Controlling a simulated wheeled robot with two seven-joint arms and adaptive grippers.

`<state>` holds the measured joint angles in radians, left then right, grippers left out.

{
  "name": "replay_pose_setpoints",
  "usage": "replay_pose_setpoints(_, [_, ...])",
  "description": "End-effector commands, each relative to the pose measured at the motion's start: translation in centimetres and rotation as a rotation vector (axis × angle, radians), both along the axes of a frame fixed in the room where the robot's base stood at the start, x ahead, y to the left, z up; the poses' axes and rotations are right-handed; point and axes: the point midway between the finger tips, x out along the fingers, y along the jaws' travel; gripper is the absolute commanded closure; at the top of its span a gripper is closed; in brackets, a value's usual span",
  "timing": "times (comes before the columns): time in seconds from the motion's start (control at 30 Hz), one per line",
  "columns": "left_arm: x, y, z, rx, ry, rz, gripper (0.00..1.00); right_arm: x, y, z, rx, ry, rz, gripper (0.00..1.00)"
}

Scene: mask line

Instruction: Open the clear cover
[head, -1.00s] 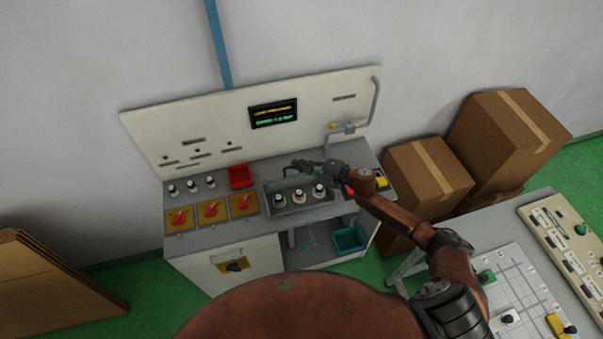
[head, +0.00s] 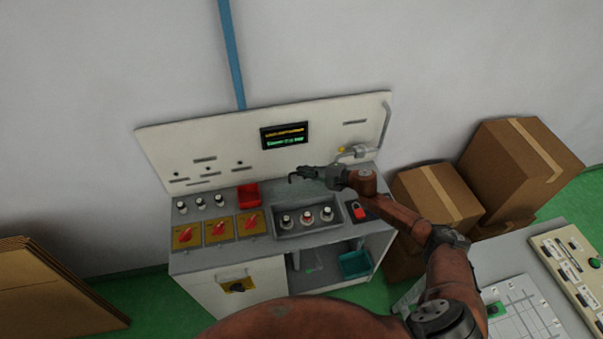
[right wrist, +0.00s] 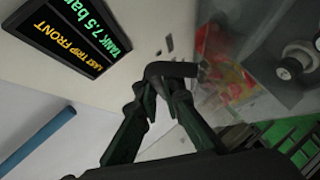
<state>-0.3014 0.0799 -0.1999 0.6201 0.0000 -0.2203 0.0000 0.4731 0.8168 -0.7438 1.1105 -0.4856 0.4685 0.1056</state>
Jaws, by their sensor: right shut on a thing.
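The clear cover (right wrist: 225,85) is see-through and hard to make out. In the right wrist view it shows as a hazy pane at the right, with red shapes blurred behind it. Its dark bent handle (right wrist: 172,70) lies between the fingertips of my right gripper (right wrist: 165,88), which is shut on it. In the head view my right gripper (head: 308,173) and the handle (head: 292,178) are above the rear edge of the grey recessed tray (head: 281,233), and the cover looks raised. Several black-and-white knobs (head: 306,217) in the tray show uncovered. My left gripper is not in view.
A panel with a lit display (head: 285,136) stands close behind my right gripper. Cardboard boxes (head: 440,195) and another table (head: 475,262) are at the right.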

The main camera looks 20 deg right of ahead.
Motion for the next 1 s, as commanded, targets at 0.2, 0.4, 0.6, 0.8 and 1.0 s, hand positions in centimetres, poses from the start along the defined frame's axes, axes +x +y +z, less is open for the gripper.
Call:
replay_pose_setpoints(0.2, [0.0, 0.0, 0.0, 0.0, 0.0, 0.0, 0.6, 0.1, 0.0, 0.2, 0.001, -0.004, -0.001, 1.0])
replay_pose_setpoints(0.4, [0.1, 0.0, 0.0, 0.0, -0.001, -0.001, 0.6, 0.1, 0.0, 0.2, 0.001, -0.003, -0.001, 0.85])
replay_pose_setpoints(0.6, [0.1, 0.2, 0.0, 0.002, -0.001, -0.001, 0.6, 0.0, 0.0, 0.1, 0.0, -0.001, 0.0, 0.85])
replay_pose_setpoints(0.8, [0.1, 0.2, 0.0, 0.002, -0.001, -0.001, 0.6, -1.0, -1.0, 0.4, -0.002, -0.001, -0.001, 0.85])
replay_pose_setpoints(1.0, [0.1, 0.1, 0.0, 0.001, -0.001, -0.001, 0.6, -3.8, -3.5, 1.7, -0.002, 0.0, -0.001, 0.85])
